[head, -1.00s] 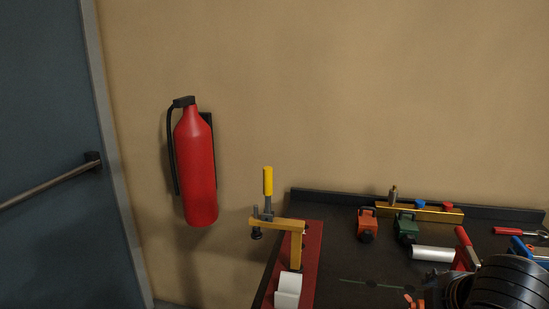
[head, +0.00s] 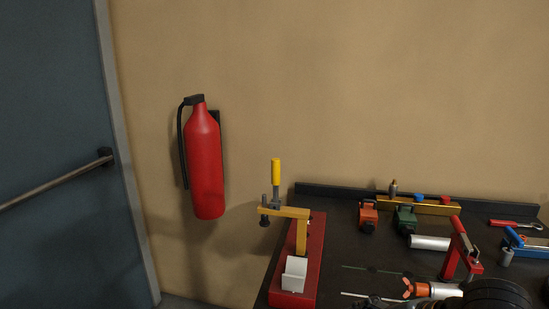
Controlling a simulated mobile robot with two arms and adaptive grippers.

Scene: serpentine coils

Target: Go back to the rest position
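A black rounded part of my arm shows at the bottom right of the head view, over the front of the dark workbench (head: 335,240). A small dark shape at the bottom edge, left of that part, looks like the tip of my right gripper (head: 374,302). It is cut off by the frame, so its fingers and anything in them cannot be made out. My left gripper is not in view.
A red clamp stand (head: 312,255) with a yellow-handled clamp (head: 275,172) stands at the bench's left end. A silver cylinder (head: 430,243), a red stand (head: 459,245) and an orange-tipped tool (head: 430,290) lie right. A red extinguisher (head: 205,165) hangs on the wall.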

